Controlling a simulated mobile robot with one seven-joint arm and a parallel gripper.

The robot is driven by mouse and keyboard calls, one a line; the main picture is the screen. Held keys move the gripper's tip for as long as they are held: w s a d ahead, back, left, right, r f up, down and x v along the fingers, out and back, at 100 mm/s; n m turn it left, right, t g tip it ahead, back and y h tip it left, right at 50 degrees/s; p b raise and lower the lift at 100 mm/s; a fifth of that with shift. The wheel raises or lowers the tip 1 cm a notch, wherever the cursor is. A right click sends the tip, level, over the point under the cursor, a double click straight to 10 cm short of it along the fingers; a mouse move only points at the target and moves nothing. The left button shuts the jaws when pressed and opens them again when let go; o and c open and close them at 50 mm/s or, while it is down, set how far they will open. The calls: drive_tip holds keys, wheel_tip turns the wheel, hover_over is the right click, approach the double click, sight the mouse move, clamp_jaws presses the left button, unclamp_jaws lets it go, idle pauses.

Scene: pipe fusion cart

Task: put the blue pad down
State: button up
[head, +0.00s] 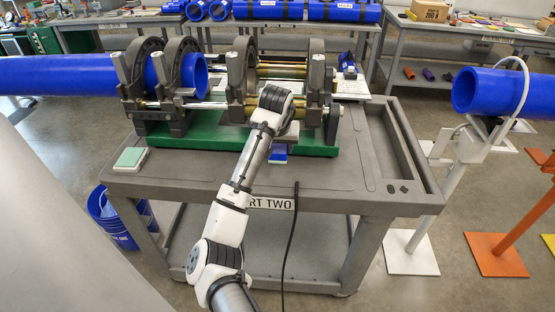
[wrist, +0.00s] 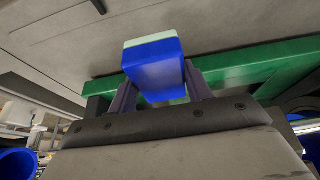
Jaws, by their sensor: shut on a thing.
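The blue pad (wrist: 152,68) is a block with a pale green layer along one edge. It sits between the two purple fingers of my gripper (wrist: 158,82) in the wrist view, and the gripper is shut on it. In the head view my gripper (head: 280,148) is over the grey cart (head: 225,180), just in front of the green base of the clamp machine. A small part of the blue pad (head: 278,158) shows below the fingers there. My wrist hides part of the area, and I cannot tell whether the pad touches the cart top.
The clamp machine's green base (head: 190,142) lies close behind my gripper, with a blue pipe (head: 70,75) in its left clamps. A pale green pad (head: 131,158) lies at the cart's left. The cart top's front and right are mostly clear. A black cable (head: 291,240) hangs in front.

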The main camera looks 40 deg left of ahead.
sight(279, 170)
wheel_tip(279, 170, down, 7)
drive_tip(key=shift+f+p, duration=0.15)
drive_tip(key=shift+p, duration=0.55)
drive_tip(key=shift+f, duration=0.1)
drive_tip(key=o, duration=0.9)
drive_tip(key=shift+o, duration=0.2)
